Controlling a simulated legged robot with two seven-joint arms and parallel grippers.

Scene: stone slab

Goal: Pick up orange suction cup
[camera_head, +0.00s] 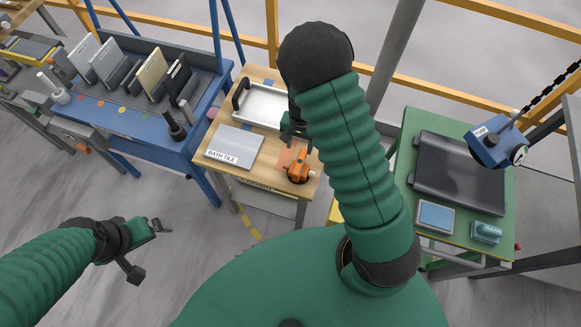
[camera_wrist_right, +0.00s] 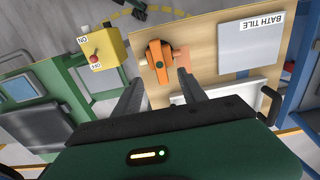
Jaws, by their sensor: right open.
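The orange suction cup (camera_head: 299,166) sits near the front right corner of a wooden table (camera_head: 232,177), beside a flat orange patch. In the right wrist view the suction cup (camera_wrist_right: 157,62) shows between and beyond the two fingertips, with nothing touching it. My right gripper (camera_wrist_right: 158,78) is open and empty. In the head view my right gripper (camera_head: 292,128) hangs over the table behind the cup, partly hidden by my arm. My left gripper (camera_head: 147,250) is open and empty above the floor at the lower left.
A grey slab labelled BATH TILE (camera_head: 235,143) lies left of the cup. A white tray (camera_head: 262,105) with black handles is behind it. A yellow switch box (camera_wrist_right: 98,56) stands beside the table. A blue rack table (camera_head: 130,125) is left, a green table (camera_head: 408,160) right.

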